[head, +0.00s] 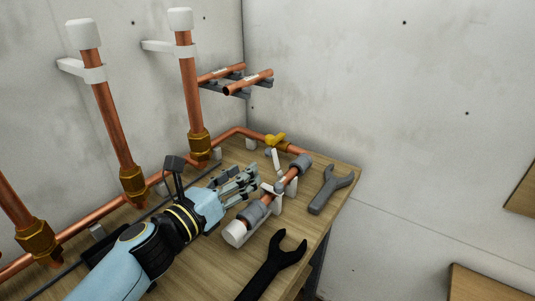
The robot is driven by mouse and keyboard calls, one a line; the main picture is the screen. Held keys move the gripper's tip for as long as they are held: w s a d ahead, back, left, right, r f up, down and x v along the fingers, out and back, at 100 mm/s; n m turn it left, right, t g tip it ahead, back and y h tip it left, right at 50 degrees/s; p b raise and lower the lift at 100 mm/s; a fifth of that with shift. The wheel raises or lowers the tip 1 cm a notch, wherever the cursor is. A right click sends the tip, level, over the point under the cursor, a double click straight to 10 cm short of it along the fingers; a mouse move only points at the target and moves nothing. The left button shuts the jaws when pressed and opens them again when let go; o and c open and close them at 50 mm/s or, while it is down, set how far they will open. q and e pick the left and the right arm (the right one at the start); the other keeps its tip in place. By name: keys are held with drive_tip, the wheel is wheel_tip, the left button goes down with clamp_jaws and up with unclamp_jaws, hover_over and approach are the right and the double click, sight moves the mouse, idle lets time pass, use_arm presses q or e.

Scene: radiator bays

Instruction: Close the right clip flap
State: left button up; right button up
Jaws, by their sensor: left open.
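A short copper pipe (257,209) with grey fittings and a white end cap (234,234) lies across white clips on the wooden bench. The farther, right clip has a white flap (278,162) standing up and tilted, not lying over the pipe. A nearer white clip part (272,189) shows at the pipe beside my fingers; I cannot tell whether its flap is shut. My left gripper (249,180) is open and empty, just left of the pipe and clips, with its fingers pointing toward them. It partly hides the bench behind it. My right gripper is not in view.
A black wrench (272,268) and a grey wrench (328,190) lie on the bench (322,222) near its right edge. Upright copper pipes (192,97) stand along the left wall.

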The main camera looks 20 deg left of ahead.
sight(267, 154)
use_arm(q)
drive_tip(key=x, duration=1)
drive_tip(key=shift+w+d, duration=0.1)
clamp_jaws()
